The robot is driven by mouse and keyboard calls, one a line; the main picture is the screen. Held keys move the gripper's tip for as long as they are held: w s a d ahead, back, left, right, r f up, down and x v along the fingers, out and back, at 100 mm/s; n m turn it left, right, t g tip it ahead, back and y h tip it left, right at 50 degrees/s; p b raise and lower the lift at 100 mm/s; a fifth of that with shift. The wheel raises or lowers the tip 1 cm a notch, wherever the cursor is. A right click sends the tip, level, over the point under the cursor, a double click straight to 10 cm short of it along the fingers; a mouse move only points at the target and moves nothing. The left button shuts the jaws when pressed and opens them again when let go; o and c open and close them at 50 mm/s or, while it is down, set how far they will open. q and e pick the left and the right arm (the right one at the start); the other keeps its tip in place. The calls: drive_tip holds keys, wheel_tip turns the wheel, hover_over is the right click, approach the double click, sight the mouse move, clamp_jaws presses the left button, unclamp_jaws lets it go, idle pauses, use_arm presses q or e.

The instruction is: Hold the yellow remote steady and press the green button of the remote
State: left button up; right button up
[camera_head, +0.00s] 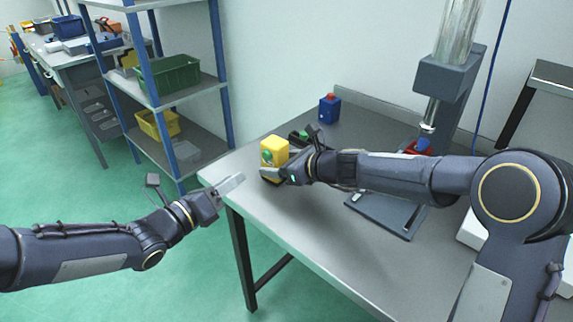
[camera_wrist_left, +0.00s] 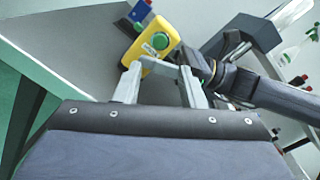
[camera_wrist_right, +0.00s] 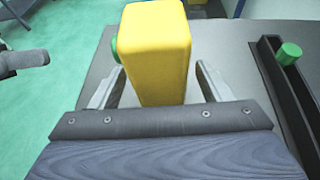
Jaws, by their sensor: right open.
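The yellow remote (camera_head: 274,151) stands upright on the grey table near its left corner, with a round green button (camera_head: 267,156) on its left-facing side. It also shows in the right wrist view (camera_wrist_right: 157,50), between the open fingers of my right gripper (camera_wrist_right: 160,85), with gaps at both sides. In the left wrist view the remote (camera_wrist_left: 165,27) shows its green button (camera_wrist_left: 160,41) facing me. My left gripper (camera_head: 231,184) is off the table's left edge, apart from the remote.
A blue block with a red top (camera_head: 329,108) stands at the back of the table (camera_head: 315,237). A dark holder with a green knob (camera_wrist_right: 289,54) lies right of the remote. A press (camera_head: 445,75) stands behind my right arm. A shelf with bins (camera_head: 168,78) is at the left.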

drive_tip(key=shift+x, duration=1)
use_arm(q)
drive_tip(key=shift+c, duration=0.3)
use_arm(e)
drive_tip(key=c, duration=1.1)
use_arm(q)
clamp_jaws()
use_arm(e)
drive_tip(key=shift+c, duration=0.2)
